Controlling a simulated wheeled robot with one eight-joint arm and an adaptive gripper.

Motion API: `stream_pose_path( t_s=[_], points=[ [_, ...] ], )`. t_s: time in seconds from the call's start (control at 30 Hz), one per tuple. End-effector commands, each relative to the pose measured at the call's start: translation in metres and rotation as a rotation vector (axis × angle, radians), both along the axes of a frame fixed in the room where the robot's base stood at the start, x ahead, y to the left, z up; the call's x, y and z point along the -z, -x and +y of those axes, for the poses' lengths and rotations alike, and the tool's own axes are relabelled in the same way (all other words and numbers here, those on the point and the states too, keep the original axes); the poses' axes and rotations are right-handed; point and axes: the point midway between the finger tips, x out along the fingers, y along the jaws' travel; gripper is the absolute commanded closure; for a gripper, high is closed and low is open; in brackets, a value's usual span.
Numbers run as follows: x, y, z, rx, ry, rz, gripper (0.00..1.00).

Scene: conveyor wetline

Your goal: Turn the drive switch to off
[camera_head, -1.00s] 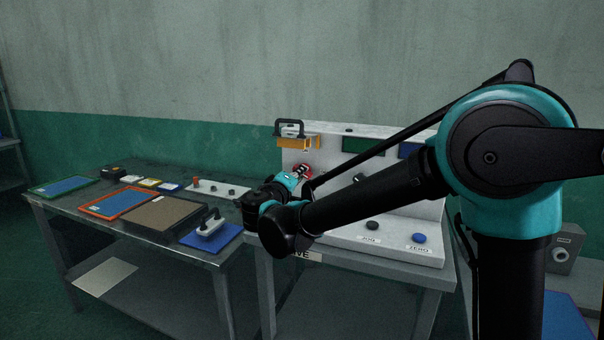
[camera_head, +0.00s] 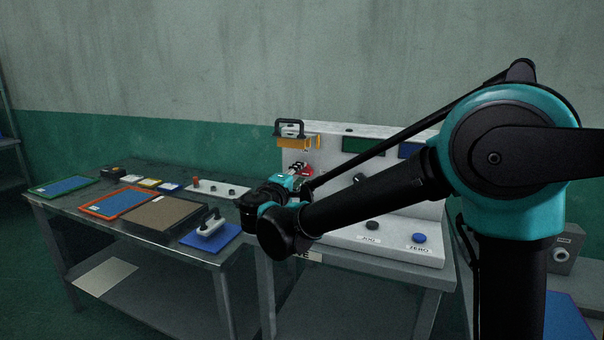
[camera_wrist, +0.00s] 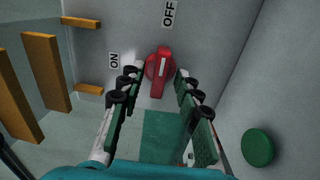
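The drive switch is a red knob with a bar handle and a white stripe (camera_wrist: 160,70), on the grey panel in the wrist view. The striped end of its handle points up toward the OFF label (camera_wrist: 168,14); the ON label (camera_wrist: 113,60) is to its left. My gripper (camera_wrist: 158,73) is open, with one finger on each side of the handle and a visible gap on both sides. In the head view, part of the red switch (camera_head: 308,169) shows just beyond my gripper (camera_head: 299,173), and its handle direction cannot be read there.
A yellow guard-like part with a black handle (camera_head: 292,136) sits at the panel's upper left. Black and blue buttons (camera_head: 419,238) are on the panel's lower ledge. A green round button (camera_wrist: 257,147) is right of my fingers. A table with trays (camera_head: 120,203) stands left.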

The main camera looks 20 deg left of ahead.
Motion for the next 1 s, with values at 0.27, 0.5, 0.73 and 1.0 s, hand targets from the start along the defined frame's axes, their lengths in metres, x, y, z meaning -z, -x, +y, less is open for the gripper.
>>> stream_pose_path(
  t_s=[0.27,0.5,0.73,1.0],
  points=[
    [0.000,0.027,0.003,-0.003,0.000,0.000,0.66],
    [0.000,0.048,0.004,-0.002,-0.001,0.000,0.66],
    [0.000,0.062,0.005,-0.001,-0.001,0.000,0.66],
    [0.000,0.063,0.005,0.000,-0.001,0.000,0.66]
  ],
)
